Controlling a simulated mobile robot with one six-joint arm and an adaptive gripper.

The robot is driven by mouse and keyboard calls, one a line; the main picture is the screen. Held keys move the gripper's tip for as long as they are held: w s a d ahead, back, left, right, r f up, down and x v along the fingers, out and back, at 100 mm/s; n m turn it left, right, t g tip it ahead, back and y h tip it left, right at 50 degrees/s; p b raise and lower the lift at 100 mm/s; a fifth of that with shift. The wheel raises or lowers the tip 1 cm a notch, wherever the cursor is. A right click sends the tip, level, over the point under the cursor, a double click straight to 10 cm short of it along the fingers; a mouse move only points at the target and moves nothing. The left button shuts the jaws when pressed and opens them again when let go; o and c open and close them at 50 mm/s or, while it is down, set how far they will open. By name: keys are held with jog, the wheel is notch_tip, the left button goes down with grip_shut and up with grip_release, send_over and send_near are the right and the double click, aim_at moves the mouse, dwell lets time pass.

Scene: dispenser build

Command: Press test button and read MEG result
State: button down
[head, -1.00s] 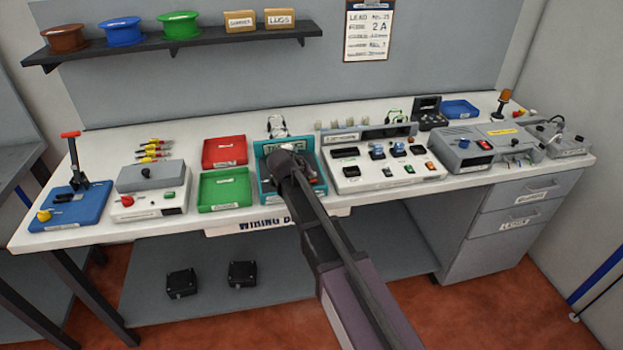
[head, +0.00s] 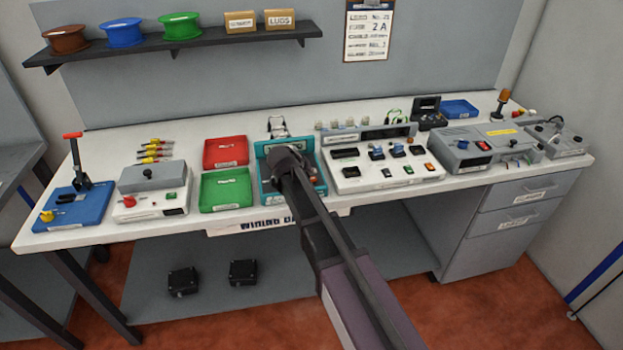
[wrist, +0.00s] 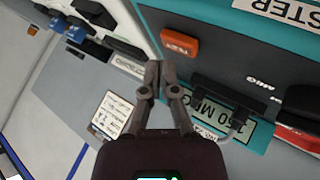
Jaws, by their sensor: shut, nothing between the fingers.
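The teal-framed tester (head: 318,166) stands at the middle of the bench, partly hidden behind my arm in the head view. The wrist view shows its dark panel and teal edge (wrist: 205,12) close up. An orange button (wrist: 180,42) with small lettering sits on the panel. Contact with the button is not visible.
The red tray (head: 226,152) and green tray (head: 226,190) stand left of the tester. A light-coloured panel with switches (head: 375,181) stands close on its right. A red part (wrist: 298,138) lies at the right edge of the wrist view.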

aim_at(312, 180)
jog(key=shift+r, duration=0.1)
notch_tip(312, 180, up, 5)
jog(key=p, duration=0.5)
jog(key=shift+d, duration=0.1)
dwell(0.8)
jog(key=s+d+f+m+g+y, duration=0.1)
jog(key=s+d+f+g+y, duration=0.1)
jog(key=s+d, duration=0.9)
jog(key=s+d+f+m+g+y, duration=0.1)
jog(key=s+d+g, duration=0.4)
jog(key=s+d, duration=0.7)
notch_tip(312, 180, down, 3)
jog(key=shift+s+r+m+g+y, duration=0.1)
jog(key=shift+s+m+g+y, duration=0.25)
jog(key=shift+s+y, duration=0.75)
jog(key=shift+s, duration=0.1)
